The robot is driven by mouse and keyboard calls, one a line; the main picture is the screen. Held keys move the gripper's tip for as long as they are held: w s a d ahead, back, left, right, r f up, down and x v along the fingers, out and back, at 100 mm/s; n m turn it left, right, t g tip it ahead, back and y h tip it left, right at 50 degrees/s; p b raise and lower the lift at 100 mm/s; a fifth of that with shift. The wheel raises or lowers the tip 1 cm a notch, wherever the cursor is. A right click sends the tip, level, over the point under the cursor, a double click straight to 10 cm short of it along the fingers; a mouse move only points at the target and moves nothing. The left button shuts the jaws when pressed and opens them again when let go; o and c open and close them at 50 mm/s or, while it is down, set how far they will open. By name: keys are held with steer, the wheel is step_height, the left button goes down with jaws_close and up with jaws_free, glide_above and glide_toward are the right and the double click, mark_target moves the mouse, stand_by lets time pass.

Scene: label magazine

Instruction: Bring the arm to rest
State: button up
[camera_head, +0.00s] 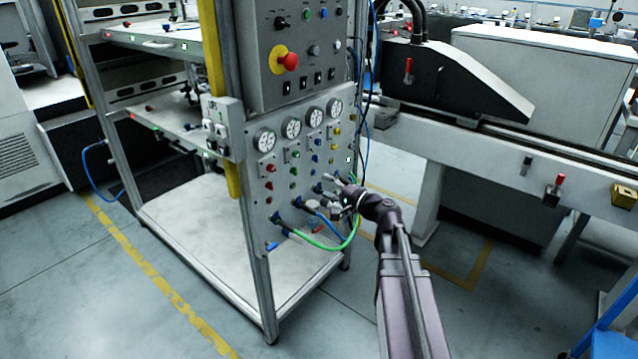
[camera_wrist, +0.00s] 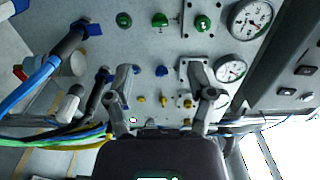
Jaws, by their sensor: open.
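My arm reaches up from the lower right in the head view, and my gripper (camera_head: 340,190) is close to the lower right part of a grey control panel (camera_head: 262,208). In the wrist view my gripper (camera_wrist: 160,80) has its two fingers spread apart, with nothing between them. The panel face with its small coloured knobs shows past the fingertips. From these views I cannot tell whether a fingertip touches the panel.
Green and blue hoses (camera_head: 318,242) hang from the panel's lower edge beside my gripper. Gauges (camera_head: 291,128) and a red emergency button (camera_head: 289,61) sit higher up. A conveyor rail (camera_head: 480,145) stands to the right. Open floor (camera_head: 330,310) lies in front.

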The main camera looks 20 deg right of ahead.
steer(key=shift+s+d, duration=0.2)
steer(key=shift+s, duration=0.1)
steer(key=shift+a, duration=0.1)
steer(key=s+a+f+n+g+h, duration=0.2)
steer(key=s+a+f+n+g, duration=0.55)
steer(key=a+f+g, duration=0.35)
steer(key=s+d+f+n+g+h, duration=0.35)
steer(key=s+f+h, duration=0.5)
steer(key=s, duration=0.35)
step_height(320, 180, up, 27)
steer(key=p, duration=2.6)
steer(key=shift+w+d+r+p, duration=0.2)
steer(key=shift+w+d+p, duration=0.1)
steer(key=shift+d, duration=0.15)
steer(key=shift+c, duration=0.2)
